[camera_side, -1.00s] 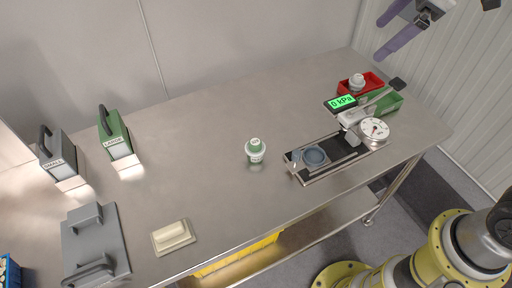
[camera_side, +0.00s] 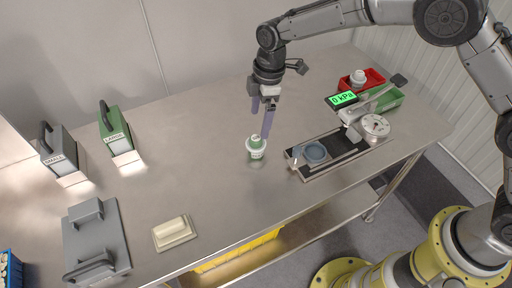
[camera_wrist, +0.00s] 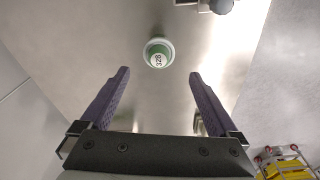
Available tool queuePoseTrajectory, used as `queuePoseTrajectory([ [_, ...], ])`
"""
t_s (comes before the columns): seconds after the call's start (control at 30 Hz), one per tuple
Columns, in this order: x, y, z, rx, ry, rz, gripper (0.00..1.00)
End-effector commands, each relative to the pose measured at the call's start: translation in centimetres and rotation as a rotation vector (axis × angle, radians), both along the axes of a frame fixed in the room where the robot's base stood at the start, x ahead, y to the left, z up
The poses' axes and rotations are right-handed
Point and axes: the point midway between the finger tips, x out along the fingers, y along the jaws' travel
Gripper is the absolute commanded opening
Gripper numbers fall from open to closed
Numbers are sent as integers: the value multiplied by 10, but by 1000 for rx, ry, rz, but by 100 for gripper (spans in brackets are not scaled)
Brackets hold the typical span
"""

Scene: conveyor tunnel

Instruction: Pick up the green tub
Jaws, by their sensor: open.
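The green tub (camera_side: 256,147) stands upright on the steel bench, green and white with a white rim. In the wrist view the tub (camera_wrist: 159,52) is seen from above, with a label reading 328 on its top. It lies ahead of the fingertips and between their lines. My gripper (camera_side: 262,122) is open, with two purple fingers pointing down just above and behind the tub in the side view. In the wrist view my gripper (camera_wrist: 159,75) has nothing between its fingers. I cannot tell whether a finger touches the tub.
A clamp fixture (camera_side: 313,155) with a 0 kPa display (camera_side: 342,99) and dial stands right of the tub. Red (camera_side: 374,78) and green (camera_side: 389,101) trays are behind it. Lamp-like boxes, a grey plate (camera_side: 97,245) and a cream block (camera_side: 174,232) are at left. The bench around the tub is clear.

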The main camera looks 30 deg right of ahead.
Motion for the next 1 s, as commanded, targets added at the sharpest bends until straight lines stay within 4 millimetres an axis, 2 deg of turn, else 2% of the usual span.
queuePoseTrajectory([
  [0.1,-1,2,-25,-2,5,1,96],
  [0.23,0,5,-47,-1,4,-1,96],
  [0.57,2,8,-72,0,1,-1,96],
  [0.8,4,13,-105,0,1,-1,96],
  [1.0,5,14,-115,1,-1,-1,96],
])
